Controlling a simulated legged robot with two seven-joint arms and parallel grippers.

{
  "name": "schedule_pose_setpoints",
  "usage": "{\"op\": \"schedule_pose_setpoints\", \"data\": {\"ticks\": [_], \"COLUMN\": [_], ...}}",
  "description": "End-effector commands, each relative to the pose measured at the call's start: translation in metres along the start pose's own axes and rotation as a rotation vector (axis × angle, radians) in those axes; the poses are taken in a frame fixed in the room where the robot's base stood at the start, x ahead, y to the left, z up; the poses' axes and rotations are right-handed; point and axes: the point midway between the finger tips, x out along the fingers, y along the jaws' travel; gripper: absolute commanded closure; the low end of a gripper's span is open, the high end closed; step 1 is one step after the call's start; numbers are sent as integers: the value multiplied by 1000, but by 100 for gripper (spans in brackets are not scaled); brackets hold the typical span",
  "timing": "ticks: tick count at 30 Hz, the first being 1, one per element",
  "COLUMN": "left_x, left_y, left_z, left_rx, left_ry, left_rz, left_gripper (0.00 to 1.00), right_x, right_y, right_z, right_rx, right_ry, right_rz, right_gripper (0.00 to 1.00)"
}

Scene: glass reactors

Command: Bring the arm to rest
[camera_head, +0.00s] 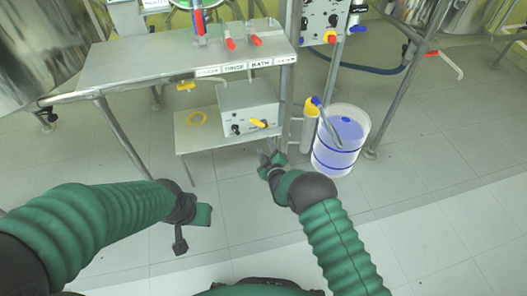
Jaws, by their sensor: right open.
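My right arm (340,250), in a green ribbed sleeve, reaches up from the bottom right. Its gripper (268,160) is open, with nothing seen between its fingers, in front of the low shelf and left of the clear container. My left arm (90,230), in a green sleeve too, comes in from the left. Its gripper (190,228) hangs low over the tiled floor. Its fingers are partly hidden, so I cannot tell their opening. I see nothing held in it.
A metal table (150,65) stands ahead, with a grey control box (248,108) on the shelf (198,135) below. A clear container with blue liquid (340,140) stands right of my right gripper. Steel frame posts surround it. Floor (440,200) at right is free.

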Motion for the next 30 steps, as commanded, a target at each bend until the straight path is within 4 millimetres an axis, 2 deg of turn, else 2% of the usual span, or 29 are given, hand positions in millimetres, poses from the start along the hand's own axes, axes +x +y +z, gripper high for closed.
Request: {"op": "schedule_pose_setpoints", "data": {"ticks": [14,17,19,20,22,23,24,26,27,30], "left_x": [0,0,0,0,0,0,0,0,0,0], "left_y": [0,0,0,0,0,0,0,0,0,0], "left_z": [0,0,0,0,0,0,0,0,0,0], "left_rx": [0,0,0,0,0,0,0,0,0,0], "left_ry": [1,0,0,0,0,0,0,0,0,0], "left_rz": [0,0,0,0,0,0,0,0,0,0], "left_gripper": [64,64,64,64,64,64,64,64,64,64], "right_x": [-1,-7,-23,-34,-72,-92,-121,-168,-199,-269], "right_y": [4,28,56,69,97,108,118,128,133,134], "right_z": [0,3,9,12,22,26,31,37,40,47], "right_rx": [6,63,147,193,315,370,440,540,599,719], "right_ry": [-7,-70,-162,-213,-346,-405,-482,-596,-665,-815], "right_rz": [-1,-24,-59,-77,-122,-139,-159,-187,-200,-220], "right_gripper": [58,58,58,58,58,58,58,58,58,58]}}
